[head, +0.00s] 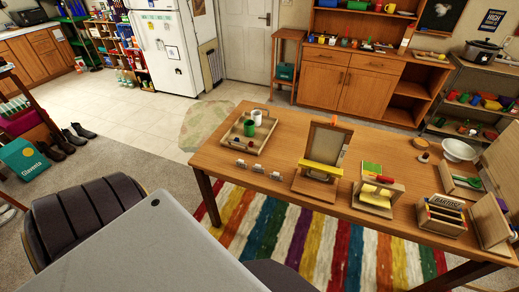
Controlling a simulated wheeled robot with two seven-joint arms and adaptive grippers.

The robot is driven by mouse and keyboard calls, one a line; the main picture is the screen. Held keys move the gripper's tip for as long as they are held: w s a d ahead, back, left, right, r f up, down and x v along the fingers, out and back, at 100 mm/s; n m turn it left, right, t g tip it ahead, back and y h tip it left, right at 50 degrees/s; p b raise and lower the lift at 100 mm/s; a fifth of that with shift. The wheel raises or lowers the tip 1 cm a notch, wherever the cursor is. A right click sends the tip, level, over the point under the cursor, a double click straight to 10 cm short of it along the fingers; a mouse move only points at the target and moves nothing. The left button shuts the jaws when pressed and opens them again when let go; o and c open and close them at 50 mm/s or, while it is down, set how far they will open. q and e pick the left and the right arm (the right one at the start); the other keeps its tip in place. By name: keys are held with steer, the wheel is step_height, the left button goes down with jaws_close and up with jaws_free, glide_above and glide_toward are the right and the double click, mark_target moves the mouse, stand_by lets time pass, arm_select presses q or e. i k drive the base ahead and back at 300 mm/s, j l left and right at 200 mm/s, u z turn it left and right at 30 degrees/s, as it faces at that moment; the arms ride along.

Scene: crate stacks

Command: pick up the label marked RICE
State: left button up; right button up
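Neither of my grippers is in view.
The wooden table (300,135) has free room at its middle back. A tray (231,138) with a green mug (249,128) and a white mug (257,117) is at its left. A white bowl (459,150) is at the right. A dark chair (90,215) stands in front.

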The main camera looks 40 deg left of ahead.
mark_target(276, 176)
steer(key=u, duration=1.05)
